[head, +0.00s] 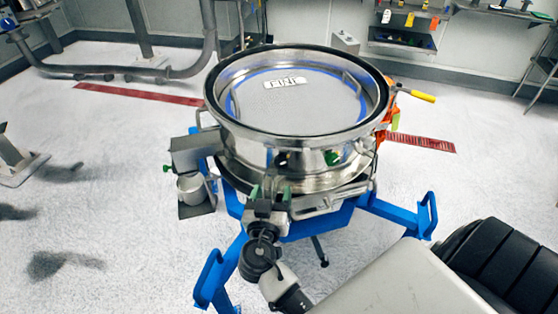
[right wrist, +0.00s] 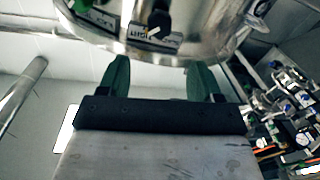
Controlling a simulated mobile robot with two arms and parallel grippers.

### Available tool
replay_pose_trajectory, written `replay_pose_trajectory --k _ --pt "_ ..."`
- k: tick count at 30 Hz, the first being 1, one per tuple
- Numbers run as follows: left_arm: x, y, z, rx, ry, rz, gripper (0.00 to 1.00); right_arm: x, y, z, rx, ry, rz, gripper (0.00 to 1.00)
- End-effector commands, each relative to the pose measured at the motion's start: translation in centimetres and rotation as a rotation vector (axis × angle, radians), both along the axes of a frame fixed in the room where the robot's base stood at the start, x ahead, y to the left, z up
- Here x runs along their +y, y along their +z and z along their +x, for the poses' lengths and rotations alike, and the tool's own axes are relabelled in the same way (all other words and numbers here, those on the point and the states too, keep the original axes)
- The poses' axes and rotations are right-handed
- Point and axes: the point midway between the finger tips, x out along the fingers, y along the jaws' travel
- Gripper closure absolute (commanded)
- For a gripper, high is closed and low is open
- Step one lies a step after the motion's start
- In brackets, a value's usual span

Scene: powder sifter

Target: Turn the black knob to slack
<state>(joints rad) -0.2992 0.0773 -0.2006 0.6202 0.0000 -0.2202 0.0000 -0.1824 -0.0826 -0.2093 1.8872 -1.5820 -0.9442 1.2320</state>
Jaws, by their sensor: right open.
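The powder sifter is a round steel drum (head: 300,148) on a blue frame, with a mesh top. In the right wrist view, the black knob (right wrist: 155,22) with a white pointer mark sits on the drum's side. A label reading like "tight" is beside it, upside down, and a green-marked label lies to its left. My right gripper (head: 270,188) is in front of the drum's near side. In the right wrist view, its green fingers (right wrist: 158,68) are apart and empty, short of the knob. In the head view, the knob is too small to make out surely. My left gripper is out of view.
Blue frame legs (head: 218,272) spread near my right arm. A yellow handle (head: 422,95) sticks out at right. Open floor lies to the left; shelves (head: 405,30) stand at the back wall.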

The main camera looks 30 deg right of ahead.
Motion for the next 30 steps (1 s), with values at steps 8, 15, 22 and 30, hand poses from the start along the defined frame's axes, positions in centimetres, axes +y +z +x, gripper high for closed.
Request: replay_pose_trajectory --k 8,15,22,30 --pt "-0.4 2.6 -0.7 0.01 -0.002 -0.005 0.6 -3.6 0.5 3.9 0.004 0.002 -0.005 0.35" --pt "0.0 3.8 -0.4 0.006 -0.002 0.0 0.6 -6.0 0.1 6.4 0.006 0.003 -0.003 0.35" --pt "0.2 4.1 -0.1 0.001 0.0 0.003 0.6 -6.7 -0.1 7.1 0.006 0.002 -0.001 0.35" --pt "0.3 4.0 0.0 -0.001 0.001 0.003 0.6 -6.7 -0.1 7.1 0.005 0.002 -0.001 0.46"
